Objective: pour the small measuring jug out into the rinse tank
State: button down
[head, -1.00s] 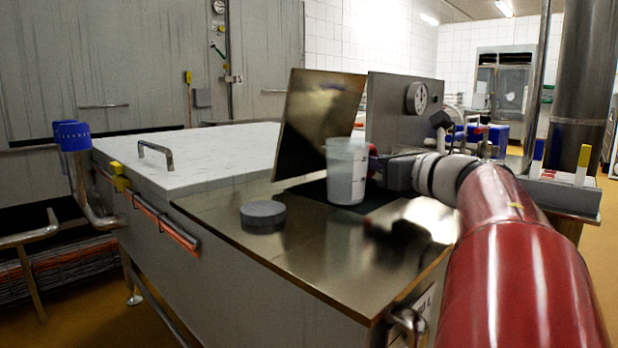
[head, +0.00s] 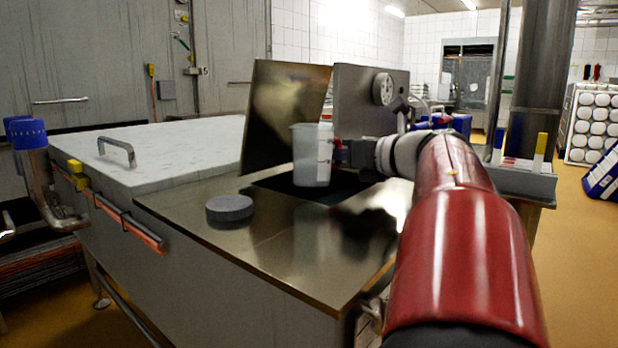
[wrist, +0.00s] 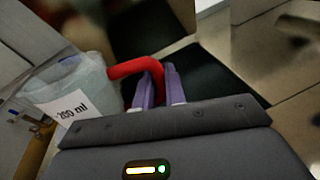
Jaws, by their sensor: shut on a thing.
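In the wrist view the jug (wrist: 88,75) shows a white "200 ml" label and a red handle (wrist: 133,67). My gripper (wrist: 159,88) is shut on this handle, its purple fingers on either side. My gripper (head: 341,152) also shows at the jug's right in the head view. The jug's contents cannot be made out.
The raised lid (head: 285,112) stands behind and left of the jug. A panel with a round gauge (head: 383,89) stands behind my gripper. A grey round disc (head: 229,208) lies on the steel top (head: 275,240). The white-covered part (head: 165,160) extends left.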

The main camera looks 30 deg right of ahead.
jog(key=shift+w+d+f+m+g, duration=0.15)
jog(key=shift+f+m+g, duration=0.1)
jog(key=shift+f, duration=0.1)
jog(key=shift+w+d+f+m+g, duration=0.1)
jog(key=shift+f+m+g, duration=0.05)
jog(key=shift+f+m, duration=0.15)
jog(key=m+g+p, duration=0.1)
jog(key=m+g+y+p, duration=0.1)
jog(key=p, duration=0.1)
jog(key=m+g+p, duration=0.1)
jog(key=p, duration=0.1)
jog(key=shift+w+d+f+g+y, duration=0.2)
jog(key=shift+w+f+g+y, duration=0.05)
jog(key=shift+g+y, duration=0.15)
jog(key=shift+s+a+f+m+g+p, duration=0.15)
jog(key=shift+s+f+m+g+p, duration=0.2)
jog(key=shift+p, duration=0.2)
jog(key=shift+s+a+r+m+g+y+p, duration=0.3)
jog(key=shift+g+y+p, duration=0.2)
jog(key=shift+p, duration=0.8)
jog(key=shift+s+a+r+m+g+y+p, duration=0.15)
jog(key=shift+m+g+y+p, duration=0.35)
jog(key=shift+p, duration=0.8)
jog(key=shift+s+a+f+m+g+y+p, duration=0.2)
jog(key=shift+f+m+g+y+p, duration=0.3)
jog(key=shift+p, duration=1.35)
jog(key=shift+s+a+f+m+g+y+p, duration=0.25)
jog(key=shift+f+g+p, duration=0.3)
jog(key=shift+p, duration=1.3)
